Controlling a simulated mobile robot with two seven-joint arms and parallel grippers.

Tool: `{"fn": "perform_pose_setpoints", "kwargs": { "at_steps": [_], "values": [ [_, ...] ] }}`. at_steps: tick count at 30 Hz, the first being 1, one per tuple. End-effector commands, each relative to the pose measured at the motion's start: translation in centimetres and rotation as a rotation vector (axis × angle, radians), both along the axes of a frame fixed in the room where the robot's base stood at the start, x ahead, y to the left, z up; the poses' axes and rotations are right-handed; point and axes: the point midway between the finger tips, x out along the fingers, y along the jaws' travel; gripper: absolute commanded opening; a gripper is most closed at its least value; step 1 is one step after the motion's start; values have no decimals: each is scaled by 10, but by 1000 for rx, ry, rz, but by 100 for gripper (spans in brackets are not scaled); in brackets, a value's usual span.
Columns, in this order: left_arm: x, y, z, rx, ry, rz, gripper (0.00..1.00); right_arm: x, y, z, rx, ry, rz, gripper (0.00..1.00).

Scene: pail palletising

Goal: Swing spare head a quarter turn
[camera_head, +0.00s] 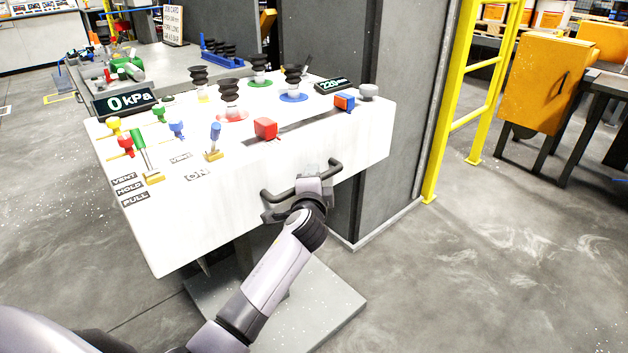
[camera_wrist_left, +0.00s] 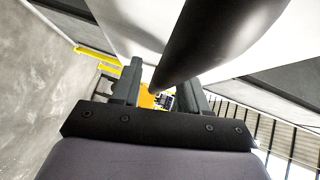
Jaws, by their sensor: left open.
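The spare head appears to be the white block (camera_head: 340,148) on a grey stand, with several black suction cups on top. A dark bar handle (camera_head: 279,196) sticks out of its front face. My left gripper (camera_head: 311,182) is at this handle, near its middle. In the left wrist view the open fingers (camera_wrist_left: 158,92) stand apart, and the thick dark bar (camera_wrist_left: 222,38) crosses close in front of them. I cannot tell whether the bar lies between the fingers or touches them. My right gripper is not in view.
Coloured levers (camera_head: 139,146), red and blue blocks and a "0 kPa" display (camera_head: 124,101) sit on the white top. A grey base plate (camera_head: 325,300) lies below. A dark pillar (camera_head: 402,110) and yellow rail (camera_head: 450,110) stand behind.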

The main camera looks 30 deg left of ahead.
Motion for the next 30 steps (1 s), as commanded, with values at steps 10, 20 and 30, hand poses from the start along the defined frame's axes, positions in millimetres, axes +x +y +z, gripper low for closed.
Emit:
{"fn": "perform_pose_setpoints", "kwargs": {
  "at_steps": [10,20,30],
  "values": [
    [-40,-16,6,-2,2,0,44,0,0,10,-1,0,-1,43],
    [-62,-25,9,-1,2,1,44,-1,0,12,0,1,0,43],
    [-62,-25,9,-1,2,1,44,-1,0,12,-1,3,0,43]
  ]
}}
